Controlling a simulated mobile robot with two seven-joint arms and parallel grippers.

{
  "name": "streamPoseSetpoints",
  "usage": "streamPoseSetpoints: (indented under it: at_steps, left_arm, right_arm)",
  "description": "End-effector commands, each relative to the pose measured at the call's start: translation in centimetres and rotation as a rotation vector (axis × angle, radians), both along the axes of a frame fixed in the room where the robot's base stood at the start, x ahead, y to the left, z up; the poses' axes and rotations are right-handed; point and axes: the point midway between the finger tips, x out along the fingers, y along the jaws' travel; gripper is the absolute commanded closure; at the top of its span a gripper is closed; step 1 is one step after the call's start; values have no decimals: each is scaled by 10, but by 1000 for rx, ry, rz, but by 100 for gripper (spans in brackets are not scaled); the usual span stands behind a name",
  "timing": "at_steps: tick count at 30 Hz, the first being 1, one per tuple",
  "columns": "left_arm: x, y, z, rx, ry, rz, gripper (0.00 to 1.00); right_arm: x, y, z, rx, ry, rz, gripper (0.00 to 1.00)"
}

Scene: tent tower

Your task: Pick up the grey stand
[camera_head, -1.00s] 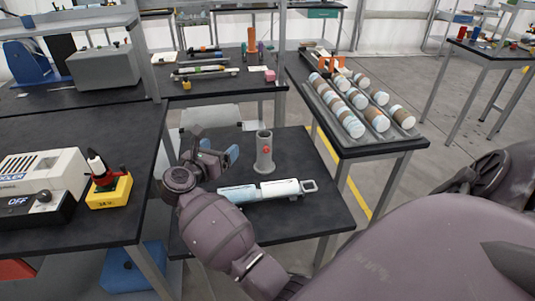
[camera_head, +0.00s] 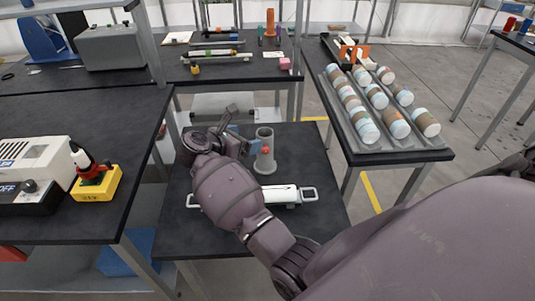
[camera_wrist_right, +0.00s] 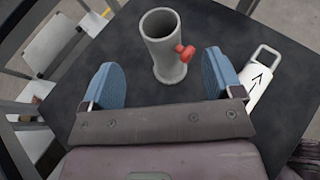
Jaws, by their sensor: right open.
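The grey stand (camera_head: 265,160) is an upright hollow cylinder with a flared base and a red knob on its side. It stands on a small black table (camera_head: 320,228) and also shows at the top middle of the right wrist view (camera_wrist_right: 161,48). My right gripper (camera_head: 240,138) is open and empty, just left of the stand in the head view. In the right wrist view its two blue fingers (camera_wrist_right: 163,78) are wide apart, with the stand ahead of and between their lines. No contact with the stand is visible. My left gripper is not in view.
A white bar-shaped device with end handles (camera_head: 285,194) lies in front of the stand, partly hidden by my arm. A table with a rack of several cylinders (camera_head: 350,143) stands right. A yellow-based device (camera_head: 97,184) sits on the left bench.

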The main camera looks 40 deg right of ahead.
Motion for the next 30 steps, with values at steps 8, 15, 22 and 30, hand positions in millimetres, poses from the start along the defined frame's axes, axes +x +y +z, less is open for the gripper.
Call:
streamPoseSetpoints:
  at_steps: [8, 15, 22, 30]
  left_arm:
    - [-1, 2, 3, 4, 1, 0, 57]
    - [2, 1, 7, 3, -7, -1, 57]
    - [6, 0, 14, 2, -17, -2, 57]
    - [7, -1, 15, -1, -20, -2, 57]
  right_arm:
    - [7, -33, -12, -4, 1, 1, 15]
    - [9, -46, -16, -4, -1, 0, 15]
    - [14, -71, -24, -5, 1, 0, 15]
    - [17, -85, -32, -2, 0, 1, 15]
